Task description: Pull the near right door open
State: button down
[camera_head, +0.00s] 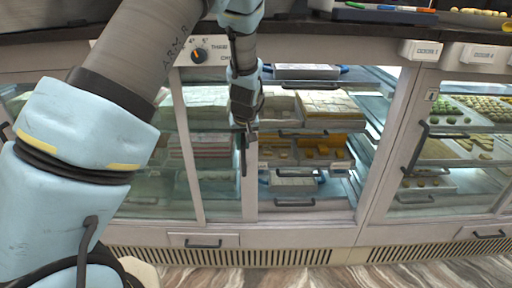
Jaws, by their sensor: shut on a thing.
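My gripper (244,128) points down in front of the display counter. It is shut on the dark upright handle (243,160) of a glass door, and its jaws hide the handle's upper part. The door's pale frame edge (250,199) stands just right of the handle, with its hazy glass pane (222,190) to the left. Right of that edge, the trays of sweets (300,155) show clearly, apparently through an opening. I cannot tell exactly how wide the opening is.
Another glass door with a dark handle (415,148) stands to the right, before trays of green sweets (470,120). A dark countertop (385,22) carries loose items above. A control knob (198,55) sits on the upper panel. Marbled floor (440,272) lies clear in front.

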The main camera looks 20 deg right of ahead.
jog(key=w+a+b, duration=0.2)
jog(key=w+a, duration=0.4)
jog(key=a, duration=0.7)
jog(key=c, duration=0.8)
grip_release()
jog(key=shift+o, duration=0.2)
jog(key=shift+d+r, duration=0.1)
jog(key=b+v, duration=0.1)
jog(key=v, duration=0.9)
jog(key=shift+s+r, duration=0.2)
jog(key=shift+s, duration=0.05)
